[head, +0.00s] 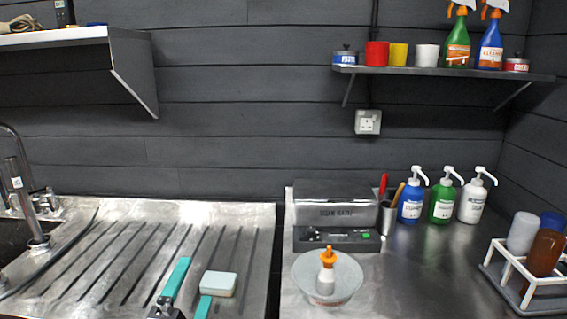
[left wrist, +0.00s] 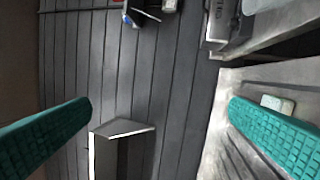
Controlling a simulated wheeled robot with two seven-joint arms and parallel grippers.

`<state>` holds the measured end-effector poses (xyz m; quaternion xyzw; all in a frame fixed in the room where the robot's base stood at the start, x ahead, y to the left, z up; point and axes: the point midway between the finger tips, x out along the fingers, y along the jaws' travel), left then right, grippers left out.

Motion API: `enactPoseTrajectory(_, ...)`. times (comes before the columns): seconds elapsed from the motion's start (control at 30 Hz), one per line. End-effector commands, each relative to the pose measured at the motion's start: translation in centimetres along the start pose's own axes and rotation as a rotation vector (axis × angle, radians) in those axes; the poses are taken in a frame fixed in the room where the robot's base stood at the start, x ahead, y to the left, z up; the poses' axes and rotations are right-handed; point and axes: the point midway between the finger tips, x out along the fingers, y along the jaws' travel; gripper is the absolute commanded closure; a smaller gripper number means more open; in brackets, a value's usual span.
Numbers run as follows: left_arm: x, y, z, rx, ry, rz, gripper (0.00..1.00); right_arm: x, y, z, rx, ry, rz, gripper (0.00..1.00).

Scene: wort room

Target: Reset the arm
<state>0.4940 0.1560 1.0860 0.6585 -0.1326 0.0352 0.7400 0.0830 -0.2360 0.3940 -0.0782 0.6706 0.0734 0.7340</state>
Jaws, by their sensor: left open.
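My left gripper (head: 194,279) is low over the ribbed steel drainer at the bottom of the head view. Its two teal fingers are apart with nothing between them. In the left wrist view the fingers (left wrist: 161,104) stand wide apart, with the wall and shelf behind them. A pale green-and-white block (head: 218,283), like a sponge, lies on the drainer just right of the fingers. It also shows in the left wrist view (left wrist: 279,104), partly behind one finger. My right gripper is not in view.
The ribbed drainer (head: 110,262) joins a sink with a tap (head: 25,200) at left. Right of a gap, the counter holds a grey box (head: 335,202), a glass dish (head: 352,285) with an orange-topped bottle, pump bottles (head: 443,200) and a white rack (head: 525,275). Shelves (head: 440,71) hang above.

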Motion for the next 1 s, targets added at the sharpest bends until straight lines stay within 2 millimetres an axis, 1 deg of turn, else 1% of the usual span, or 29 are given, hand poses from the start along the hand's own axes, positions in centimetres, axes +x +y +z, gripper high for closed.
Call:
enactPoseTrajectory(0.03,-1.8,-3.2,-1.9,-0.158,0.103,-0.136,0.0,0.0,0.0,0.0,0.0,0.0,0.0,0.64)
enactPoseTrajectory(0.07,-2.9,-5.0,-2.9,-0.247,0.167,-0.211,0.0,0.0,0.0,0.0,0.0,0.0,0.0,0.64)
enactPoseTrajectory(0.1,-4.7,-7.2,-3.9,-0.359,0.251,-0.306,0.0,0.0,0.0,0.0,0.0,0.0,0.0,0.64)
enactPoseTrajectory(0.17,-7.6,-10.4,-5.1,-0.514,0.378,-0.442,0.0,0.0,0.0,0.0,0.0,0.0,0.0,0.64)
enactPoseTrajectory(0.2,-9.7,-12.2,-5.6,-0.602,0.461,-0.522,0.0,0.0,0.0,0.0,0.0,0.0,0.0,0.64)
enactPoseTrajectory(0.27,-12.7,-14.5,-6.0,-0.714,0.574,-0.627,0.0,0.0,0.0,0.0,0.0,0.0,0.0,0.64)
enactPoseTrajectory(0.3,-14.6,-15.6,-6.0,-0.775,0.643,-0.688,0.0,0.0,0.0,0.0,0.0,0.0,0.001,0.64)
enactPoseTrajectory(0.37,-17.3,-17.0,-6.0,-0.854,0.739,-0.768,0.0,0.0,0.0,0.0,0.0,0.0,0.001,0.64)
enactPoseTrajectory(0.4,-19.0,-17.7,-5.9,-0.898,0.799,-0.817,0.0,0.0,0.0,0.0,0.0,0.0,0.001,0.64)
enactPoseTrajectory(0.47,-21.4,-18.6,-5.6,-0.955,0.882,-0.883,0.0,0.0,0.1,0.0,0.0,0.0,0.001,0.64)
enactPoseTrajectory(0.5,-22.9,-19.0,-5.4,-0.989,0.937,-0.924,0.0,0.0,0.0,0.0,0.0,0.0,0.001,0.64)
enactPoseTrajectory(0.67,-28.6,-20.0,-4.4,-1.095,1.142,-1.069,0.0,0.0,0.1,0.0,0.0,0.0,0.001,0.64)
enactPoseTrajectory(0.7,-29.9,-20.1,-4.0,-1.116,1.193,-1.105,0.0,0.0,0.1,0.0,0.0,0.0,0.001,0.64)
enactPoseTrajectory(0.87,-29.8,-25.1,-4.5,-1.106,1.203,-1.119,0.0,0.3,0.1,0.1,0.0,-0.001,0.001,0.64)
enactPoseTrajectory(0.97,-30.2,-28.3,-4.8,-1.099,1.21,-1.13,0.0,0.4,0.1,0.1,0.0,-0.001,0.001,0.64)
enactPoseTrajectory(1.0,-30.4,-29.8,-5.0,-1.096,1.213,-1.135,0.0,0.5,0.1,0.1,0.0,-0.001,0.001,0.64)
